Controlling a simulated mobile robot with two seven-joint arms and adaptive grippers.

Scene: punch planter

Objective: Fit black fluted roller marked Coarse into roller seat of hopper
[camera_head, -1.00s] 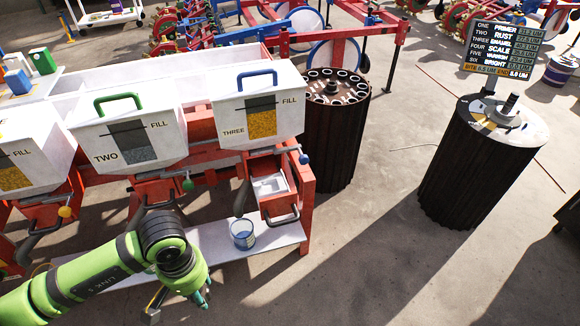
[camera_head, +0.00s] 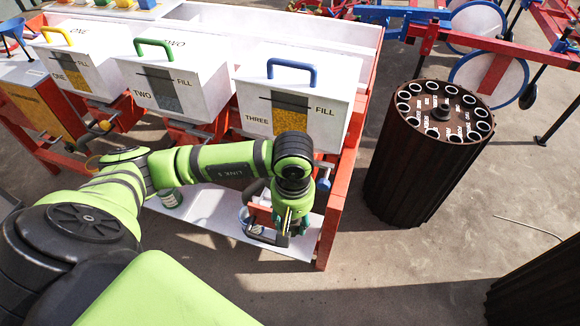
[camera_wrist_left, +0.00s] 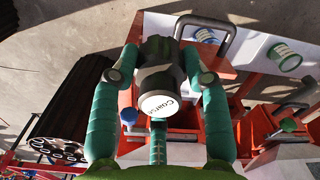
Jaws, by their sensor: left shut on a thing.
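My left gripper (camera_head: 286,234) is in front of the red frame below the white hopper marked THREE (camera_head: 297,85). In the left wrist view the gripper (camera_wrist_left: 160,62) is shut around the black fluted roller (camera_wrist_left: 156,48). The roller's white end cap, marked Coarse (camera_wrist_left: 160,104), faces the camera. Red metalwork (camera_wrist_left: 128,146) under the hoppers lies behind the fingers in that view. My arm and gripper hide most of the space under hopper THREE in the head view, so I cannot make out the roller seat. My right gripper is not in view.
A white shelf (camera_head: 208,220) under the hoppers holds a cup (camera_head: 245,218) and a green-banded jar (camera_head: 171,199). A blue knob (camera_head: 323,184) is beside the gripper. A dark fluted drum (camera_head: 410,165) stands right of the frame, with bare floor between.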

